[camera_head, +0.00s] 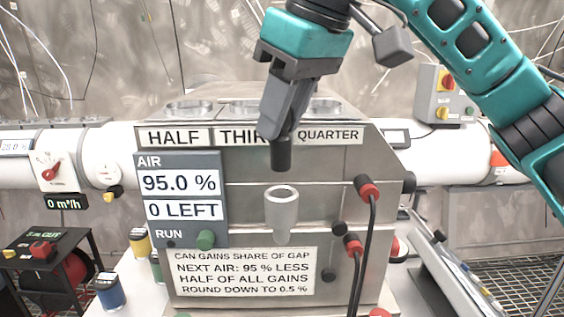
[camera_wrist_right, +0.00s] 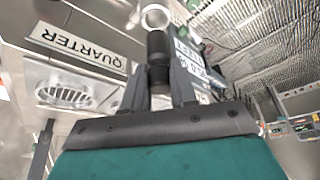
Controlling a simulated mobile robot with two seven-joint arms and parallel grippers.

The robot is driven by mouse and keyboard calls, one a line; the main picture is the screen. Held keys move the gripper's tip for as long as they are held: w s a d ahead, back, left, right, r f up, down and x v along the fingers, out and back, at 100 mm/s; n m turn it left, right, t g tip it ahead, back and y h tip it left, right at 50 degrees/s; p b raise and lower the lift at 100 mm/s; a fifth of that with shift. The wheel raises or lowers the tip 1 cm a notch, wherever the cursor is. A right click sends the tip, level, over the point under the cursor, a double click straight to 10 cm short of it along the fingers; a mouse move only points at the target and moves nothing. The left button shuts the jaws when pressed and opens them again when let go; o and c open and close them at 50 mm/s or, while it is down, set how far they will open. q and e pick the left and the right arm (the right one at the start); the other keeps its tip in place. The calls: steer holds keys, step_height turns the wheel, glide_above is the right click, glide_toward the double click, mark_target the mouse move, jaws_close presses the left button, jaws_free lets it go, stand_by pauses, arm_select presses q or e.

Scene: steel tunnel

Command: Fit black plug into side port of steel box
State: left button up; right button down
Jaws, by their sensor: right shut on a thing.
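The steel box (camera_head: 245,235) stands in the middle of the head view, with sign plates and a display on its front. A pale tubular port (camera_head: 282,212) with a round mouth sticks out from the box; its ring also shows at the top of the right wrist view (camera_wrist_right: 155,18). My right gripper (camera_head: 284,132) is shut on the black plug (camera_head: 281,154), which points down above the port's mouth in the head view. In the right wrist view the plug (camera_wrist_right: 158,50) stands out from between the fingers, its end close to the ring; contact is not visible. My left gripper is not in view.
Two red plugs (camera_head: 368,189) with black cables sit at the box's right side, near black knobs (camera_head: 328,275). A green button (camera_head: 205,239) is below the display. A white pipe (camera_head: 120,165) runs behind. Small cans (camera_head: 109,292) stand at lower left.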

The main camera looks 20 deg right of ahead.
mark_target(289, 148)
step_height(289, 148, down, 3)
steer(key=shift+r, duration=0.1)
steer(key=f, duration=0.4)
steer(key=shift+s, duration=0.3)
steer(key=shift+w+f, duration=0.15)
steer(key=shift+w, duration=0.15)
steer(key=c, duration=1.3)
jaws_free()
steer(key=o, duration=0.4)
steer(key=shift+r, duration=0.2)
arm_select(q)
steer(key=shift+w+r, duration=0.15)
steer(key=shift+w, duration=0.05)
